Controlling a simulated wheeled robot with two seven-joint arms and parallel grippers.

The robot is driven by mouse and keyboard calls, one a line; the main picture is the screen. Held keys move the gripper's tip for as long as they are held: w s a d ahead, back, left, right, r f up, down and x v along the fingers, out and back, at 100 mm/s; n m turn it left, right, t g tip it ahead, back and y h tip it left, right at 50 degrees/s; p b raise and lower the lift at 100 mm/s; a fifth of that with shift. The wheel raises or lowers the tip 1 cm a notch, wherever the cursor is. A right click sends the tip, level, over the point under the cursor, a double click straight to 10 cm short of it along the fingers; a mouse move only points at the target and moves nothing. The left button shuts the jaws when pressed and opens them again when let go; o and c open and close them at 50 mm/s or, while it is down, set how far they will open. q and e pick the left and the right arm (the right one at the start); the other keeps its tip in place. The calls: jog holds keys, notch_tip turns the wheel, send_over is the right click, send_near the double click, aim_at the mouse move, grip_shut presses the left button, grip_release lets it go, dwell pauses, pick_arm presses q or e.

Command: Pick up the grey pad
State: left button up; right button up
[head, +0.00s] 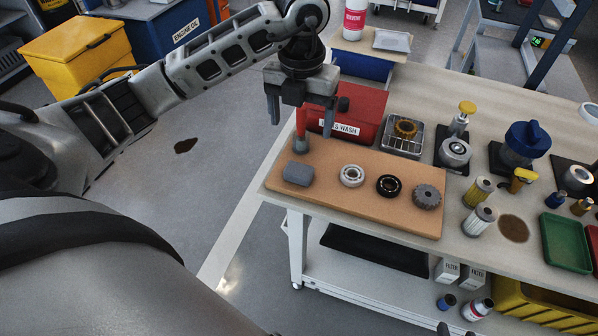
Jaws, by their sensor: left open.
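The grey pad (298,173) is a small block lying at the left end of a brown board (330,193) on the workbench. My left gripper (301,116) points down with its fingers spread apart. It is above and behind the pad in the picture, in front of the red parts-wash box (357,112), and holds nothing that I can see. The pad's top is fully in view. My right gripper is not in view.
A light bearing ring (352,175), a black ring (388,186) and a grey gear (426,196) lie right of the pad. A wire basket (402,137) and filters (478,192) stand on the bench (376,222). Open floor lies left.

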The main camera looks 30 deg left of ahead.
pick_arm(q)
send_over(299, 169)
jog(key=f, duration=0.7)
jog(key=shift+w+f, duration=0.4)
jog(key=f, duration=0.2)
jog(key=s+f, duration=0.1)
jog(key=f, duration=0.1)
jog(key=shift+f+p, duration=0.15)
jog(key=shift+p, duration=0.25)
jog(key=shift+f, duration=0.4)
jog(key=c, duration=1.1)
